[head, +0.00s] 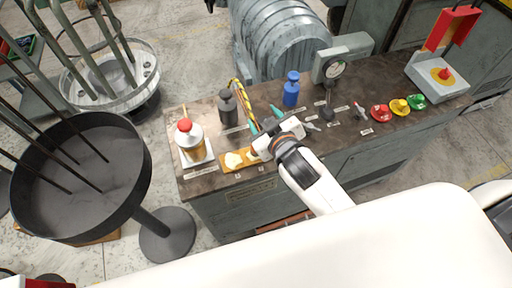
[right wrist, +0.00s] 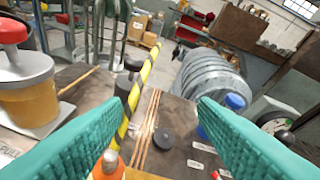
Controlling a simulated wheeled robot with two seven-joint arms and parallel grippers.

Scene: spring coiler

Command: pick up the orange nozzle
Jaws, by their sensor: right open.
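An orange nozzle (right wrist: 107,168) with a pale tip shows at the lower edge of the right wrist view, close beside the left-hand finger. Only its upper part shows there. In the right wrist view the gap between the fingers (right wrist: 165,106) holds nothing gripped. My left gripper is not in view.
The bench (head: 345,135) carries a red-topped jar (head: 190,143), dark bottle (head: 228,108), blue bottle (head: 291,92), dial gauge (head: 334,68) and coloured buttons (head: 399,107). An orange tray (head: 229,167) lies by the front edge. A yellow-black striped bar (right wrist: 140,88) stands beyond the fingers.

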